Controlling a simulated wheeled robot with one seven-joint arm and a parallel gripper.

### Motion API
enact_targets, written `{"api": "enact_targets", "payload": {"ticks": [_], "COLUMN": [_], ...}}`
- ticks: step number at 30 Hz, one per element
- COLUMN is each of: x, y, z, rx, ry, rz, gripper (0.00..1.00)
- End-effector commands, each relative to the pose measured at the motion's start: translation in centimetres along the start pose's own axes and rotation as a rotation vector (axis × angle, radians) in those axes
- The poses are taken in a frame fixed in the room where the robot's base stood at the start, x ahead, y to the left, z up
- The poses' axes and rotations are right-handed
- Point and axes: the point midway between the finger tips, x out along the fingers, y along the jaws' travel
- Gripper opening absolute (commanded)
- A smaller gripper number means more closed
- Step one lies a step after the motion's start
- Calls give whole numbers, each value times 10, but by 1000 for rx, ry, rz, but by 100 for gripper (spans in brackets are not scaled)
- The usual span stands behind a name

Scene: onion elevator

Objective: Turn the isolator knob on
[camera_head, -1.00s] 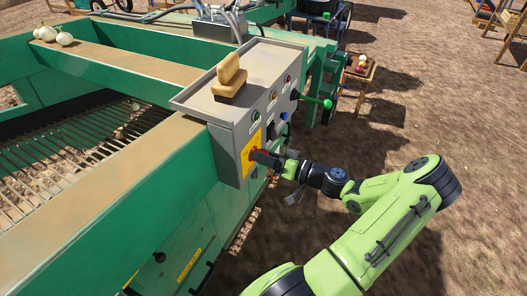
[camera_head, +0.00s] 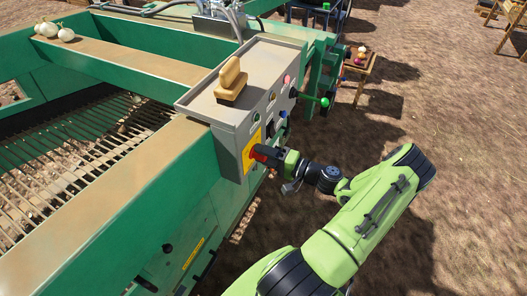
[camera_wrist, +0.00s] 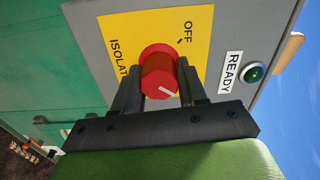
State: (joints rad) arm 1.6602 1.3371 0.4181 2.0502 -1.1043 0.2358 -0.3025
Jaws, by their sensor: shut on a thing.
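The red isolator knob (camera_wrist: 158,74) sits on a yellow plate (camera_wrist: 118,32) marked OFF and ISOLATOR, on the grey control box (camera_head: 238,125). In the wrist view, my gripper (camera_wrist: 157,85) has one dark finger on each side of the knob and is shut on it. The knob's white line points to the lower right in that view, away from the OFF label. In the head view, red shows at the gripper's end beside the yellow plate (camera_head: 250,150). The finger contact is partly hidden there.
A green READY lamp (camera_wrist: 254,73) is beside the plate. A green-tipped lever (camera_head: 323,101) sticks out farther along the box. Bare ground lies open to the right.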

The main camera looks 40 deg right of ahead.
Motion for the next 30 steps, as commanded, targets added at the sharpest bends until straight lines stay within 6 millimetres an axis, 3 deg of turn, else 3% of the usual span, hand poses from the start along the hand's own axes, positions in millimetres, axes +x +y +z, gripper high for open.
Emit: {"api": "enact_targets", "payload": {"ticks": [23, 24, 28, 30], "x": [0, 0, 0, 0], "y": [-2, -2, -1, -1], "z": [-3, -3, -2, -2], "rx": [101, 101, 102, 103], "ry": [10, 10, 8, 6], "rz": [-5, -5, -4, -3], "gripper": [11, 43, 63, 64]}}
